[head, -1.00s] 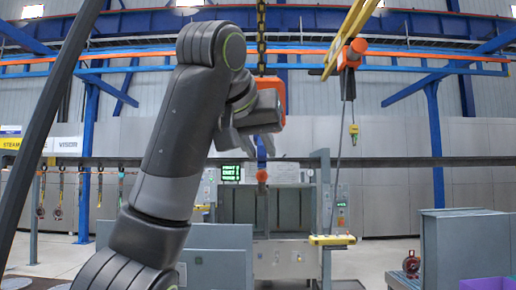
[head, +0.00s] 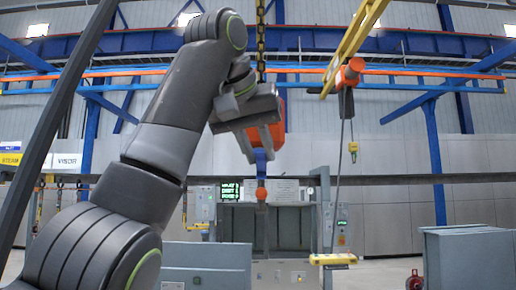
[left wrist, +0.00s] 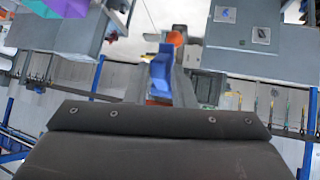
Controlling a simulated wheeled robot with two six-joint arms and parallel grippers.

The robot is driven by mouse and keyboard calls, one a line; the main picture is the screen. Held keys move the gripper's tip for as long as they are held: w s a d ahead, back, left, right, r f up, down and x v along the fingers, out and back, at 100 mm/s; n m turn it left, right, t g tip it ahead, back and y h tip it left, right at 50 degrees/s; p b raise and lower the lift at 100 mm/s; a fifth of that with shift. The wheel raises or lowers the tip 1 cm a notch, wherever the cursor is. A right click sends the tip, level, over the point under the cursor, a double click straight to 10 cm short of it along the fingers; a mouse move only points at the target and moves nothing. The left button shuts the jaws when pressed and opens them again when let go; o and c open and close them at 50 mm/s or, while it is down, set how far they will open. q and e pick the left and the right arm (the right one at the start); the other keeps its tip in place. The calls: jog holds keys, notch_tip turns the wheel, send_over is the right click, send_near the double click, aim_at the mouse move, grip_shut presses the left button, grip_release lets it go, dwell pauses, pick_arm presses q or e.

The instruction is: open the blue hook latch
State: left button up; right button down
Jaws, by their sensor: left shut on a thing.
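The blue hook (head: 261,159) hangs below an orange hoist block (head: 275,116), on a chain in the middle of the head view. An orange ball-shaped piece (head: 261,194) is below it. My left gripper (head: 259,152) reaches in from the left, its fingers shut on the blue hook. In the left wrist view the blue hook (left wrist: 160,73) stands between the grey fingers (left wrist: 172,88), with an orange piece (left wrist: 175,38) beyond it. The fingers and the hoist block hide part of the hook, and I cannot make out the latch separately. My right gripper is not in view.
A yellow crane arm (head: 350,48) with an orange end carries a cable and small yellow hook (head: 353,148) to the right. Grey machine cabinets (head: 468,256) stand lower right, and a green-lit display (head: 230,191) is behind the hook. Open air surrounds the hook's sides.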

aim_at(258, 155)
pick_arm(q)
jog(key=shift+s+r+g+p, duration=0.1)
jog(key=shift+r+g+p, duration=0.6)
jog(key=shift+r+p, duration=0.3)
jog(key=shift+r+g+p, duration=0.4)
jog(key=shift+g+p, duration=0.1)
jog(key=shift+p, duration=0.6)
jog(key=shift+r+g+p, duration=0.25)
jog(key=shift+g+p, duration=0.05)
jog(key=shift+p, duration=0.3)
jog(key=shift+w+r+n+g+p, duration=0.35)
jog(key=shift+r+g+p, duration=0.4)
jog(key=shift+p, duration=1.35)
jog(key=shift+c, duration=0.2)
jog(key=shift+w+r+g+p, duration=0.25)
jog(key=shift+g+p, duration=0.1)
jog(key=shift+p, duration=0.8)
